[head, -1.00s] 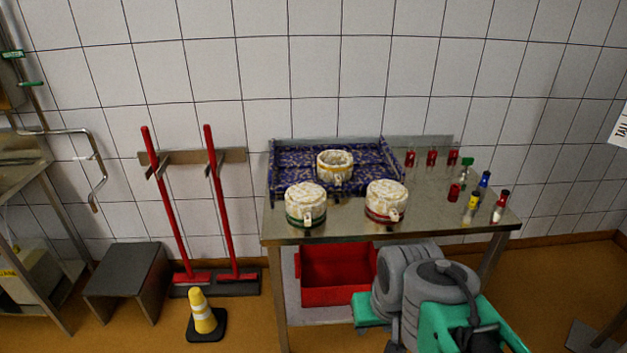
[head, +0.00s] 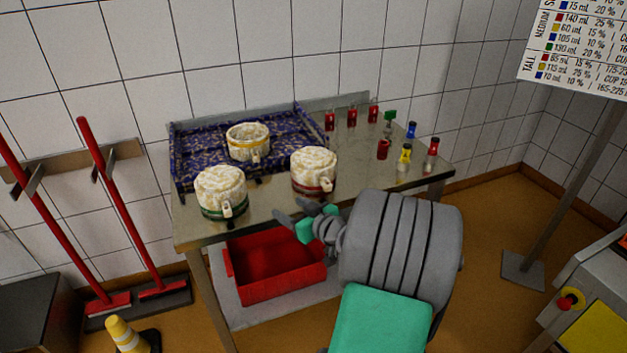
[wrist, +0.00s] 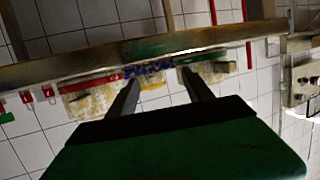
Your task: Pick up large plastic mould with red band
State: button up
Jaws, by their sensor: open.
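The large mould with the red band (head: 314,171) is whitish and mottled, with a small tag, and stands upright near the front of the steel table. In the wrist view, where the scene is upside down, it shows at the left (wrist: 92,97). My gripper (head: 293,210) is open and empty at the table's front edge, in front of and slightly left of this mould, and apart from it. Its two fingers show spread in the wrist view (wrist: 160,76). The green-banded mould (head: 221,189) stands to the left. A smaller yellow-banded mould (head: 248,142) stands behind them.
A blue patterned tray (head: 200,148) lies at the back of the steel table (head: 270,212). Small red cups and coloured bottles (head: 405,154) stand on the right. A red crate (head: 280,267) is under the table. Red-handled tools (head: 115,210) lean at the left wall.

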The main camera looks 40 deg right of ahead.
aim_at(329, 189)
jog(key=s+d+m+t+h, duration=0.1)
jog(key=d+h, duration=0.1)
jog(key=d, duration=0.2)
jog(key=s+d+m+h, duration=0.1)
jog(key=s+d, duration=0.1)
jog(key=d, duration=0.1)
jog(key=s+d+m+t+h, duration=0.1)
jog(key=s+d+h, duration=0.1)
jog(key=d, duration=0.2)
jog(key=shift+s+d+f+m+t+h+b, duration=0.1)
jog(key=shift+s+d+m+t+h+b, duration=0.2)
jog(key=shift+b, duration=0.1)
jog(key=x, duration=0.2)
jog(key=p+x, duration=0.1)
jog(key=x, duration=0.2)
jog(key=p+x, duration=0.1)
jog(key=x, duration=0.1)
jog(key=shift+w+a+r, duration=0.1)
jog(key=shift+w+r, duration=0.15)
jog(key=shift+w, duration=0.05)
jog(key=shift+c, duration=0.4)
grip_shut()
